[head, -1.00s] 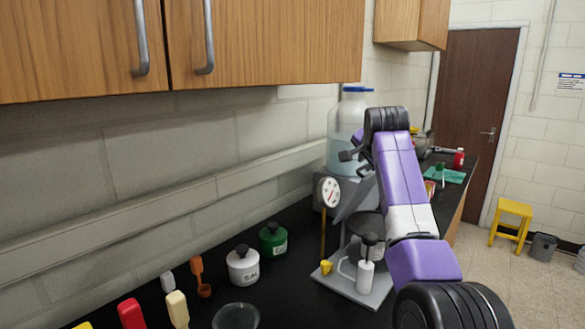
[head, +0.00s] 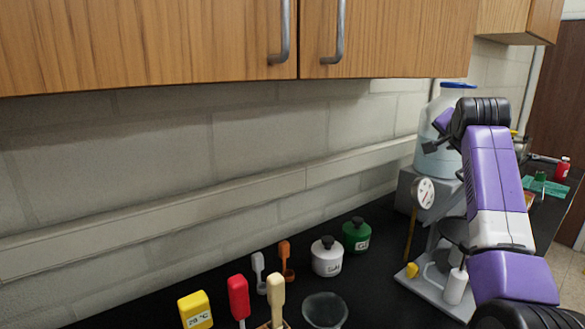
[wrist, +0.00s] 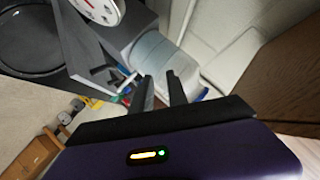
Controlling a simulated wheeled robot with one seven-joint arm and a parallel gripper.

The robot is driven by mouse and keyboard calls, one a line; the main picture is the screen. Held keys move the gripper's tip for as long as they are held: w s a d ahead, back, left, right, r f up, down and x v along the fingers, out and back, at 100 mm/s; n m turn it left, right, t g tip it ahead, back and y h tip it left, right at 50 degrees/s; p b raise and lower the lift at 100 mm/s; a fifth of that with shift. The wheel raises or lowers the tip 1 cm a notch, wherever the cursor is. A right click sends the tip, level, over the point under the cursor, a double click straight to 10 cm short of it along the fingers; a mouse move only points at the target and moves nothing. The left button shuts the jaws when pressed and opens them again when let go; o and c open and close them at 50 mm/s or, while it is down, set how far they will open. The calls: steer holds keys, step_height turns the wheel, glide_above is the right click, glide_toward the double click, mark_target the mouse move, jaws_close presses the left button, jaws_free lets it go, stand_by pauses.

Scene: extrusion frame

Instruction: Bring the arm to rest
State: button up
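My arm is purple, white and black and rises at the right of the head view, bent over the counter. My gripper (head: 436,146) points left toward the wall, in front of the large clear jug with a blue lid (head: 437,165). In the wrist view my gripper (wrist: 160,84) shows two dark fingers standing apart with nothing between them. The jug also shows beyond the fingertips in the wrist view (wrist: 160,52).
Wooden wall cabinets (head: 150,40) hang above. A dial gauge (head: 424,194) stands beside my arm on a grey base plate (head: 435,295). White (head: 327,258) and green (head: 357,235) jars, a glass bowl (head: 324,311) and several coloured scoops stand on the black counter.

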steer(key=s+a+f+n+t+y, duration=0.1)
steer(key=s+a+f+n+t, duration=0.35)
steer(key=s+f, duration=0.75)
steer(key=s+a+f+n+t, duration=0.3)
steer(key=s+a+f+n, duration=0.25)
steer(key=s+f, duration=0.6)
steer(key=s+a+f+n+g+y, duration=0.1)
steer(key=s+a+f, duration=0.2)
steer(key=s, duration=1.2)
steer(key=s+a+f+g+y, duration=0.1)
steer(key=s+a+f+g, duration=0.1)
steer(key=s, duration=1.3)
steer(key=s+a+f+n+g+y, duration=0.1)
steer(key=s+a+f, duration=0.3)
steer(key=s, duration=1.1)
steer(key=shift+s+a+f+n+g+y, duration=0.3)
steer(key=shift+s+f+g, duration=0.15)
steer(key=shift+g, duration=0.2)
